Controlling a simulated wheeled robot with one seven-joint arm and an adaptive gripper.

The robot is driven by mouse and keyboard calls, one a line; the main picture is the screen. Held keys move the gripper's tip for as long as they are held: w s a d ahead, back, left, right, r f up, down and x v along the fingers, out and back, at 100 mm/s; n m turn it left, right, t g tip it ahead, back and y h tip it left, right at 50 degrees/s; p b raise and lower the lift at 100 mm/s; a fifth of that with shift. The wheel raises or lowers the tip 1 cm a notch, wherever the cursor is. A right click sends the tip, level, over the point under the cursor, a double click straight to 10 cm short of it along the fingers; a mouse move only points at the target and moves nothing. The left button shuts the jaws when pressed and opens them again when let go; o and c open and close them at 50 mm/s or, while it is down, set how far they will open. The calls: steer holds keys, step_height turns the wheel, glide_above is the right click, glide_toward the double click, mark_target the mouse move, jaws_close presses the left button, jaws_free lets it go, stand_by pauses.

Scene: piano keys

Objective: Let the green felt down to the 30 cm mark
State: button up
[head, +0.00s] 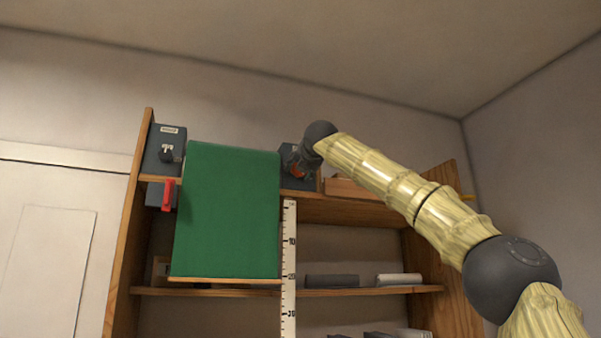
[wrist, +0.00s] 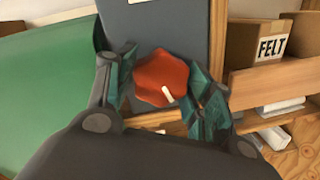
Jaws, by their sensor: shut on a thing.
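The green felt (head: 226,212) hangs like a blind between two grey boxes, with a wooden bar (head: 225,281) along its lower edge. The bar is level with about the 20 mark on the white scale (head: 289,262) to its right. The 30 mark shows lower down. My gripper (head: 299,164) is at the right grey box. In the wrist view, its teal fingers are shut on a red knob (wrist: 161,78) with a white pointer mark, one finger on each side. The felt (wrist: 50,85) also shows at left there.
A red lever (head: 168,195) hangs below the left grey box (head: 164,150). A box labelled FELT (wrist: 272,47) stands right of the knob. Grey and white rolls (head: 398,280) lie on the wooden shelf (head: 360,292). My arm crosses the right side.

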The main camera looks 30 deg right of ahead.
steer(key=m+b, duration=0.1)
steer(key=m, duration=0.5)
steer(key=shift+d+m, duration=0.1)
steer(key=shift+m, duration=0.2)
steer(key=m+g+y+b, duration=0.1)
steer(key=m, duration=0.4)
steer(key=shift+m, duration=0.4)
steer(key=o, duration=1)
steer(key=shift+d, duration=0.15)
steer(key=shift+o, duration=0.2)
steer(key=shift+s+a+r, duration=0.1)
steer(key=shift+a, duration=0.1)
steer(key=f+v, duration=0.1)
steer(key=v, duration=1)
steer(key=shift+s+r, duration=0.4)
steer(key=shift+r, duration=0.05)
